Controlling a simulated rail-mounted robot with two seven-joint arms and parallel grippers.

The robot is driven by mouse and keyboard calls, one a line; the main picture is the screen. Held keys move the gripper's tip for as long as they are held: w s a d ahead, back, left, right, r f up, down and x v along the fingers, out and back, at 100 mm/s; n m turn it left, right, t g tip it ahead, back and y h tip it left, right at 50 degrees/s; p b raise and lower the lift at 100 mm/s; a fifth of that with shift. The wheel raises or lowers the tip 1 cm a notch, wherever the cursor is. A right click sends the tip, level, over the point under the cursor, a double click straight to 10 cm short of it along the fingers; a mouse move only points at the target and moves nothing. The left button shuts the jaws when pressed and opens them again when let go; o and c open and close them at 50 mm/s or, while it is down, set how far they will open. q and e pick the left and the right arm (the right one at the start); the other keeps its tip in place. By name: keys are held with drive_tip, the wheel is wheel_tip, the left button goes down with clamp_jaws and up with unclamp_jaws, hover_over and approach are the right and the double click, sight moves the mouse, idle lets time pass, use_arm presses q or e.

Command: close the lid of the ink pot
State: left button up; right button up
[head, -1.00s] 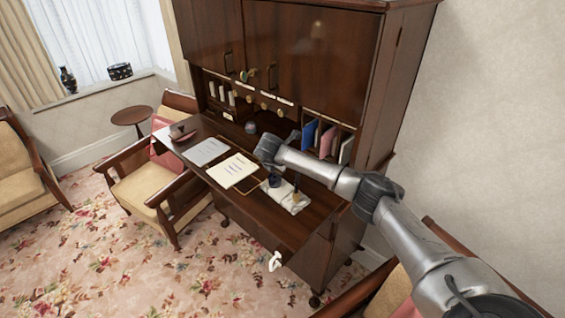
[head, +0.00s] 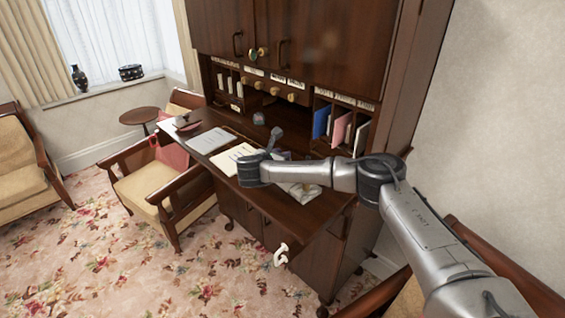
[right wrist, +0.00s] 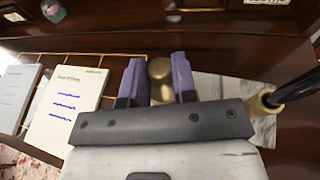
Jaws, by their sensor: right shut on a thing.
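In the right wrist view a brass-coloured rounded piece (right wrist: 160,70), which looks like the ink pot's lid, sits between the two purple-grey fingers of my right gripper (right wrist: 159,78). The gripper is shut on it. The rest of the ink pot is hidden under the gripper, so I cannot tell the lid's angle. The pale marble base (right wrist: 208,84) shows beside the right finger; part of it also shows in the head view (head: 301,190). In the head view my right arm reaches over the desk and hides the pot. My left gripper is not in view.
A dark pen with a brass end (right wrist: 272,97) rises close to the right of the gripper. Pigeonholes with coloured folders (head: 340,128) stand behind.

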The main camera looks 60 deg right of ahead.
drive_tip(key=shift+a+f+h+b, duration=0.1)
drive_tip(key=shift+f+h+b, duration=0.05)
drive_tip(key=shift+h+b, duration=0.2)
idle(0.4)
drive_tip(key=o, duration=0.9)
drive_tip(key=shift+o, duration=0.2)
drive_tip(key=w+p+v, duration=0.1)
drive_tip(key=p+v, duration=0.5)
drive_tip(key=v, duration=0.7)
drive_tip(key=shift+s+a, duration=0.4)
drive_tip(key=shift+s, duration=0.05)
